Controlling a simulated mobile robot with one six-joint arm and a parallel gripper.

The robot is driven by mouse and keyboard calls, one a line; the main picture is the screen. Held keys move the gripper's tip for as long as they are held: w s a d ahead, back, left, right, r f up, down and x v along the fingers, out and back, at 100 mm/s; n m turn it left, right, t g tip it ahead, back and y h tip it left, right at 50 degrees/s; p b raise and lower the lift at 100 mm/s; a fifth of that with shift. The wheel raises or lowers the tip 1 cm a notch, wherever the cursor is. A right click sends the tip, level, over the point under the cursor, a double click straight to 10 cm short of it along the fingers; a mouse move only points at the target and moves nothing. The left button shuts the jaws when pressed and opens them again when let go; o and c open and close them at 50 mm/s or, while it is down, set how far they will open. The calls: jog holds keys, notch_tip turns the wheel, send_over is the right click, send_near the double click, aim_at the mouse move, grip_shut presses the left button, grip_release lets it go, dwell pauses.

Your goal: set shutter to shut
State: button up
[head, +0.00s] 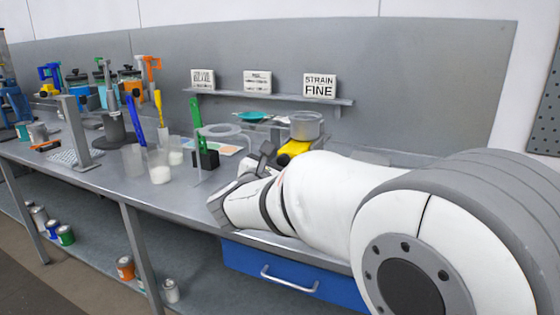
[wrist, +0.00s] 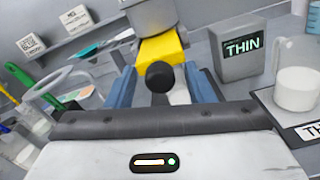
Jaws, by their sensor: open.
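A yellow part (wrist: 162,47) with a round black knob (wrist: 160,76) sits under a grey metal cup (wrist: 150,14) in the wrist view; I take it to be the shutter. Whether it is shut cannot be told. In the head view the yellow part (head: 293,149) shows below the metal cup (head: 306,125), partly hidden by my arm. My gripper (wrist: 161,78) is open, its two blue fingers on either side of the knob. I see gaps between knob and fingers. The fingers are hidden in the head view.
A clear ring-topped stand (head: 222,132) is to the left of my arm. Beakers (head: 159,168) stand farther left. A shelf (head: 270,97) with signs is behind.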

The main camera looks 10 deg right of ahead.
jog(key=shift+w+d, duration=0.15)
jog(key=shift+w, duration=0.05)
grip_shut()
dwell(0.5)
